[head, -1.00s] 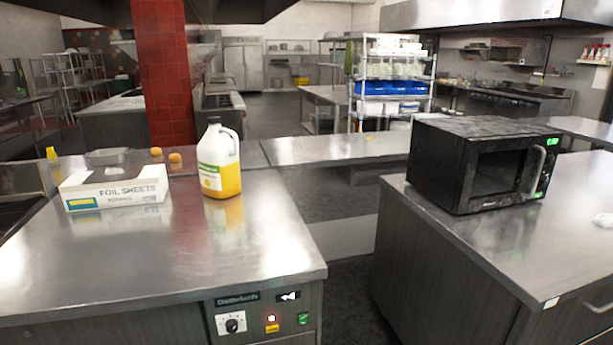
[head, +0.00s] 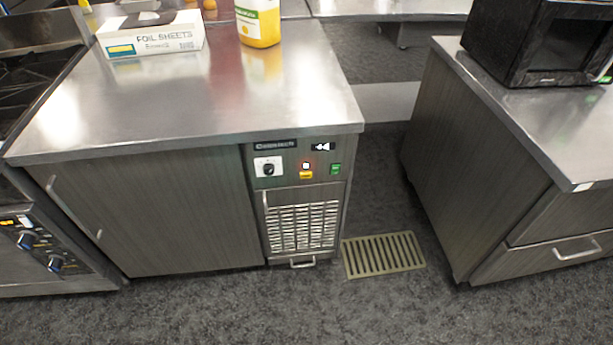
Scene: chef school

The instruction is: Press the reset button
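A control panel (head: 296,164) is set in the upper right front of the steel-topped counter unit. It carries a black knob on a white plate (head: 268,168), a small white light with a red glow (head: 306,166), a yellow piece (head: 306,175) just below it and a green switch (head: 335,169) at the right. A small black-and-white display (head: 323,146) sits above them. The lettering is too small to read, so I cannot tell which one is the reset button. Neither of my grippers is in view.
A vent grille (head: 302,226) lies below the panel. A foil sheets box (head: 151,38) and a yellow-filled jug (head: 259,24) stand on the counter (head: 200,95). A stove (head: 40,250) is at left. A second counter with a microwave (head: 540,45) is at right. The carpet-like floor in front is clear.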

